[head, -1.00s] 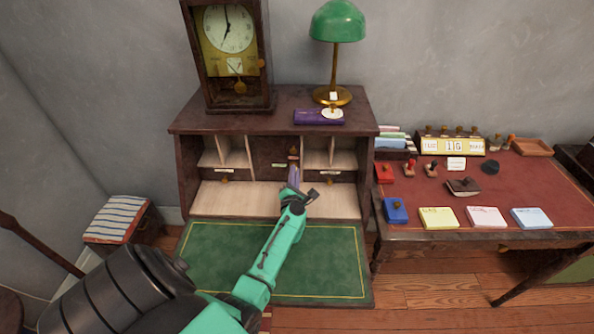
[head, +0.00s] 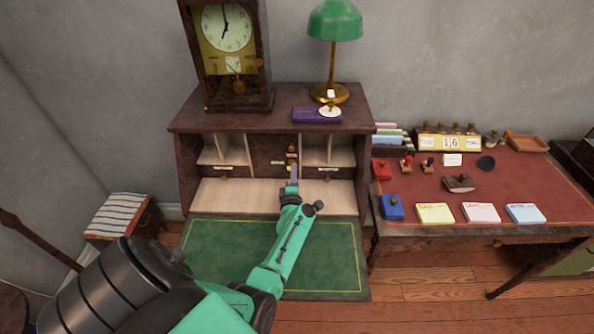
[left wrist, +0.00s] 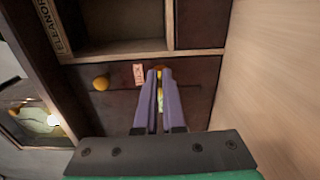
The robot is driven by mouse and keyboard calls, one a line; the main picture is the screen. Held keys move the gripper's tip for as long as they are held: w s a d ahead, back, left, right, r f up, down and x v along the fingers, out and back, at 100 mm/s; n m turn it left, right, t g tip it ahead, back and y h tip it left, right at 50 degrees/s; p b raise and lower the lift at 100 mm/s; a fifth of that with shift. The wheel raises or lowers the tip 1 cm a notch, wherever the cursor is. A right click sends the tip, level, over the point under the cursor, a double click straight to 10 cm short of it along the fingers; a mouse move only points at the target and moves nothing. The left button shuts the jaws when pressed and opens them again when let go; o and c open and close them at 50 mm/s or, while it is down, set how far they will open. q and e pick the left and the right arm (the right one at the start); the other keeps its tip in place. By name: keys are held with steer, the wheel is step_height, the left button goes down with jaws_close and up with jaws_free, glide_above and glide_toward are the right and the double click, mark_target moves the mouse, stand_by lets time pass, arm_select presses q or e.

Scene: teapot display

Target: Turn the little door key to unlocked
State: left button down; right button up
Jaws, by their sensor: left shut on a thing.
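The little door (head: 265,150) is the dark wooden panel in the middle of the desk's row of compartments. My left gripper (head: 292,167) reaches up to its right side. In the left wrist view its two purple fingers (left wrist: 160,74) point at the dark door front (left wrist: 110,110) and are closed on the small brass key (left wrist: 159,69). The fingers hide most of the key, so I cannot tell its turn angle. A small pale label (left wrist: 139,74) with red lettering, too small to read surely, is beside the fingertips. My right gripper is not in view.
A round brass knob (left wrist: 101,83) is near the label. Open pale cubbies flank the door. The green drop-front writing surface (head: 210,245) lies below my arm. A purple box (head: 310,115), lamp (head: 335,22) and clock (head: 225,30) stand on top.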

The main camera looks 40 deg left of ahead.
arm_select(q)
steer(key=shift+f+m, duration=0.1)
steer(key=shift+m, duration=0.2)
steer(key=c, duration=1)
jaws_free()
steer(key=p+v, duration=0.1)
steer(key=v, duration=0.1)
steer(key=p+v, duration=0.2)
steer(key=v, duration=0.1)
steer(key=shift+s+d+r, duration=0.15)
steer(key=shift+r, duration=0.1)
steer(key=p+v, duration=0.2)
steer(key=v, duration=0.6)
steer(key=shift+d+f+p, duration=0.1)
steer(key=shift+d+p, duration=0.05)
steer(key=shift+p, duration=0.25)
steer(key=shift+s+d+f, duration=0.1)
steer(key=shift+s+d, duration=0.15)
steer(key=shift+s, duration=0.1)
